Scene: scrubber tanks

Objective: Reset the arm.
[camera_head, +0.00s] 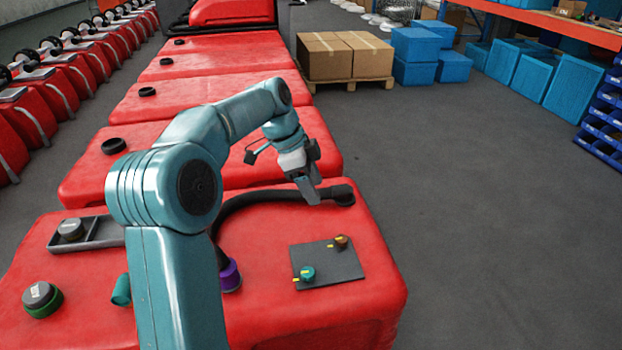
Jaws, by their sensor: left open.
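My left arm comes up from the bottom left, bends at the elbow and reaches over the red tank (290,225). Its gripper (312,192) points down over the tank's far right part, above the black hose (262,197). The jaws are open and I see nothing between them. Whether the fingertips touch the hose, I cannot tell. My right gripper is not in view.
On the tank are a dark plate (327,268) with a teal knob (307,273) and a brown knob (341,241), a grey tray (102,236), a green-ringed cap (42,298) and a purple hose end (230,275).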

